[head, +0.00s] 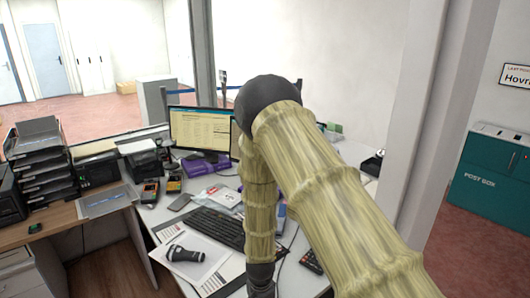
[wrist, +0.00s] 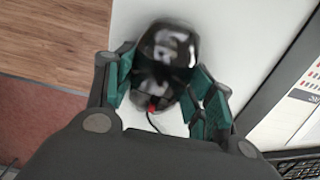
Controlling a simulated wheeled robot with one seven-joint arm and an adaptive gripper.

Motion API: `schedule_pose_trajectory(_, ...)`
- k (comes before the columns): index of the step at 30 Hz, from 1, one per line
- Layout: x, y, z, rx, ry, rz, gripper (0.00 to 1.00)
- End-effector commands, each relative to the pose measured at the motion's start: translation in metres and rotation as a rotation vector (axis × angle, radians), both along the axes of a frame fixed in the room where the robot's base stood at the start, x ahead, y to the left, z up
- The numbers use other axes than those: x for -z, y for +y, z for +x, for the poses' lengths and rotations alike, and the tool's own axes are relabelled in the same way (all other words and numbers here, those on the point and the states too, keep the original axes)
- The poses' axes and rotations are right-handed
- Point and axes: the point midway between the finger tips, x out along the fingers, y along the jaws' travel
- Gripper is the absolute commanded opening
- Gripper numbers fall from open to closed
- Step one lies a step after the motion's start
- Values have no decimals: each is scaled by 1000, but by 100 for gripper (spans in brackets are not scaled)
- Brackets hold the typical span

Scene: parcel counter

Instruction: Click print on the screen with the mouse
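A glossy black mouse (wrist: 165,62) with a small red spot and a thin cable lies on the white desk in the wrist view. My gripper (wrist: 163,72) is around it, with one teal-padded finger on each side. The fingers look open, with narrow gaps to the mouse; contact is hard to judge. In the head view my arm hides the mouse and the fingers. The lit screen (head: 200,128) stands at the back of the desk and shows a window with a yellowish list; its text is too small to read.
The keyboard (head: 217,228) lies left of my arm, beside a paper sheet with a black device (head: 186,253) on it. A second monitor is partly hidden behind my arm. Small devices and purple boxes (head: 196,167) lie near the screen. The desk edge is close to the mouse.

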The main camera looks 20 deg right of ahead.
Motion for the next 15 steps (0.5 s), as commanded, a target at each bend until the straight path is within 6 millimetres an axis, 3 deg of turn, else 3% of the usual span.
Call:
schedule_pose_trajectory(1, 0, 0, 0, 0, 0, 0, 64)
schedule_pose_trajectory(3, 0, 0, 0, 0, 0, 0, 77)
schedule_pose_trajectory(4, 0, 0, 0, 0, 0, 0, 79)
schedule_pose_trajectory(15, -2, 0, 0, 0, 0, 0, 79)
